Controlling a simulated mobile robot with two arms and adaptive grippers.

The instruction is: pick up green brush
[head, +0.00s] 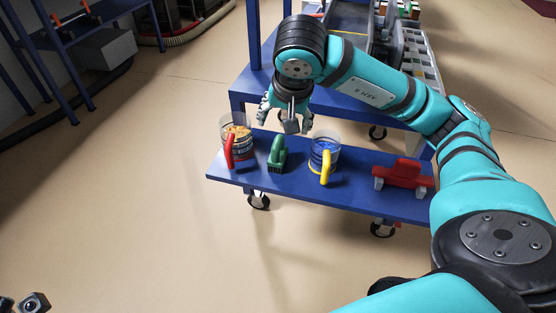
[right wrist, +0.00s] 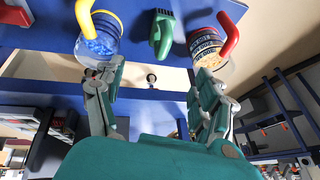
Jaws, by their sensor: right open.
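The green brush (head: 277,155) stands on the lower blue shelf of the cart, between two clear mugs. It also shows at the top of the right wrist view (right wrist: 161,36), bristles toward the top edge. My right gripper (head: 285,122) is above and just behind the brush in the head view, pointing down, open and empty. In the right wrist view its two fingers (right wrist: 156,75) are spread wide, with the brush beyond the gap between them and not touched.
A red-handled mug (head: 229,152) with orange contents stands close left of the brush. A yellow-handled mug (head: 325,166) with blue contents stands to its right. A red object (head: 403,173) is farther right on the blue shelf (head: 240,178). The cart's upper deck (head: 243,92) is behind.

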